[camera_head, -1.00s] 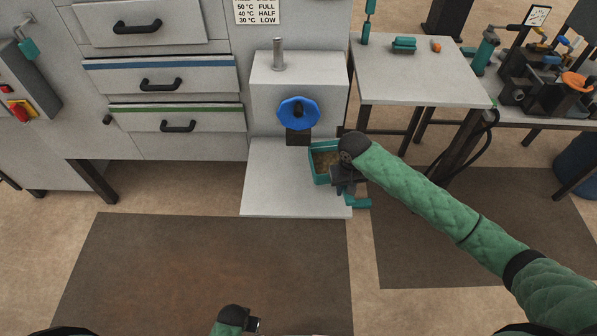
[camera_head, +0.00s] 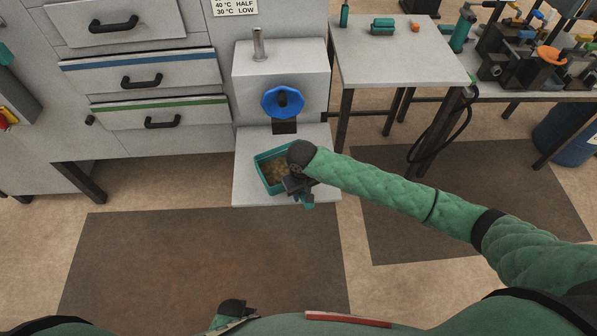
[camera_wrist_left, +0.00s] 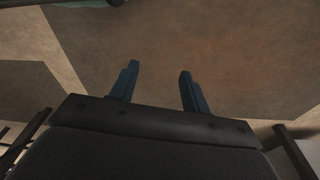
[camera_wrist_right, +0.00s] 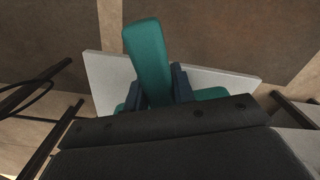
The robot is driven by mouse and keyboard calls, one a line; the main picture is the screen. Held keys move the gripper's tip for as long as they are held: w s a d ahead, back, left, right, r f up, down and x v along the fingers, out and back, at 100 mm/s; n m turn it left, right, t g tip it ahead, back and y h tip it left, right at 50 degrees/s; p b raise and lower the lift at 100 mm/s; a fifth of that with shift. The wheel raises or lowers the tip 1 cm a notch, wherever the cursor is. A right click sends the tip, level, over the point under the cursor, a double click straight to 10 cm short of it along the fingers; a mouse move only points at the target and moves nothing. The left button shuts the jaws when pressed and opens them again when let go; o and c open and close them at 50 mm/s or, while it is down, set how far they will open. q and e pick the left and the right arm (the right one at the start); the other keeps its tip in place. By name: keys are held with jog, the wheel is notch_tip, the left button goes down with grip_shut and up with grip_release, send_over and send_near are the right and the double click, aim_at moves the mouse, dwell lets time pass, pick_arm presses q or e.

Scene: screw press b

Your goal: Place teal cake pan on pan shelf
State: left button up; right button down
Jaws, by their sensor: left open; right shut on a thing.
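The teal cake pan (camera_head: 257,172) is a rectangular open tray with brownish contents. It is over the white pan shelf (camera_head: 244,192), below the blue hand wheel, and looks turned a little. I cannot tell whether its base touches the shelf. My right gripper (camera_head: 297,188) is shut on the pan's teal handle, which shows between its fingers in the right wrist view (camera_wrist_right: 150,60). My right forearm and wrist hide part of the pan's right side. My left gripper (camera_wrist_left: 157,76) is open and empty above the floor, low in the head view.
The blue wheel (camera_head: 283,102) and its white housing (camera_head: 300,65) stand just behind the shelf. Drawers (camera_head: 150,110) are to the left. A white table (camera_head: 395,60) with small teal items stands to the right. Dark mats (camera_head: 200,260) cover open floor in front.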

jog(key=w+p, duration=0.3)
jog(key=w, duration=0.8)
jog(key=shift+w+r, duration=0.15)
jog(key=shift+r, duration=0.05)
jog(key=shift+s+f+p, duration=0.2)
jog(key=shift+f+p, duration=0.3)
jog(key=shift+f, duration=0.75)
jog(key=shift+f+p, duration=0.3)
jog(key=shift+f, duration=0.45)
notch_tip(320, 180, down, 3)
jog(key=shift+w+f+p, duration=0.15)
jog(key=shift+p, duration=0.85)
pick_arm(q)
jog(key=s+a+f, duration=0.5)
jog(key=s+f, duration=0.3)
jog(key=f, duration=0.2)
jog(key=shift+s+f, duration=0.3)
jog(key=shift+s, duration=0.1)
pick_arm(e)
jog(key=shift+f, duration=0.15)
jog(key=c, duration=1.2)
grip_release()
pick_arm(q)
jog(key=shift+w, duration=0.1)
pick_arm(e)
jog(key=shift+o, duration=0.2)
